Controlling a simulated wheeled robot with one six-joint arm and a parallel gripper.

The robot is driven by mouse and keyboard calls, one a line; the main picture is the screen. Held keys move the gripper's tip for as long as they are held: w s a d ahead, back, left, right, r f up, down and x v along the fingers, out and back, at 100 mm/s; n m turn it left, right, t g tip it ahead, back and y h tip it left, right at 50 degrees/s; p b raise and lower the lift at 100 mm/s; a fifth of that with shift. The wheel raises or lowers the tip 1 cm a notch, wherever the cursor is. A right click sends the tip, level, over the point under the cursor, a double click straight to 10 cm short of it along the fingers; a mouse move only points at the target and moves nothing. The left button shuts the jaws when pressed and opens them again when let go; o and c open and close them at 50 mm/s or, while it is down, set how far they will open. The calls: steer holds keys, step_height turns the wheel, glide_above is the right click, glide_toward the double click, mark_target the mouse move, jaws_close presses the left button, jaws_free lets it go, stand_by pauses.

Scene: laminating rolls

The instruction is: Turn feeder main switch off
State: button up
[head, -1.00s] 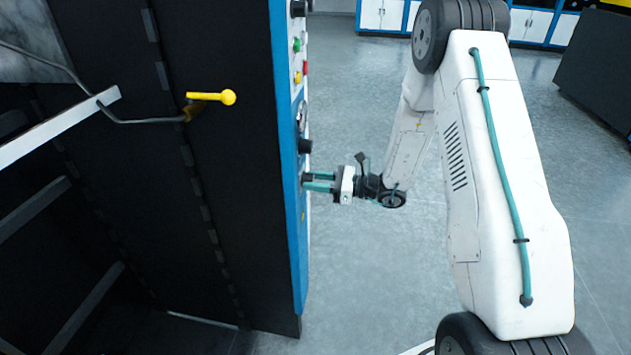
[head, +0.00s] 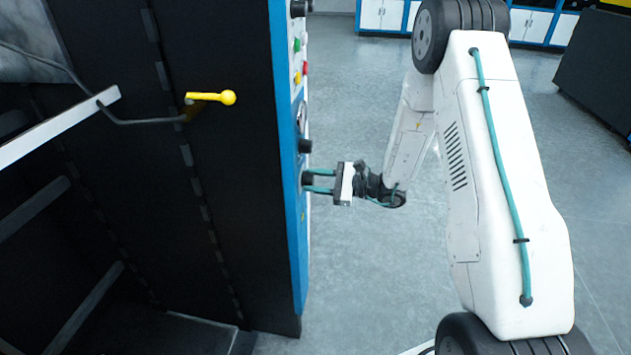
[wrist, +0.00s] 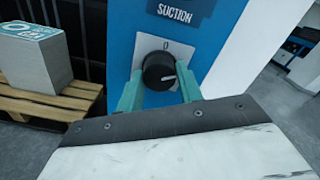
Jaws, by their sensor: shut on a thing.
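The black rotary switch knob (wrist: 158,71) sits on a light plate marked 0 on the blue control panel (wrist: 112,45). A SUCTION label (wrist: 175,13) is above it. The knob's white pointer line points to the right, away from the 0 mark at the top. My gripper (wrist: 160,82) is shut on the knob, with one teal finger on each side of it. In the head view my gripper (head: 314,181) reaches left to the panel's front face; the knob there is small and partly hidden by the fingers.
Above it on the panel are another black knob (head: 305,146) and green (head: 297,45) and red (head: 305,68) buttons. A yellow-knobbed lever (head: 228,97) sticks out of the machine's dark side. A pallet (wrist: 50,97) bears a stack (wrist: 35,60) at left. Open floor lies right.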

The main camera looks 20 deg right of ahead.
steer(key=n, duration=0.6)
steer(key=shift+n, duration=0.3)
steer(key=n, duration=0.5)
steer(key=shift+r+n, duration=0.1)
steer(key=shift+n, duration=0.2)
steer(key=o, duration=1)
steer(key=shift+d, duration=0.15)
steer(key=v, duration=0.7)
steer(key=shift+s+d, duration=0.15)
steer(key=shift+d, duration=0.1)
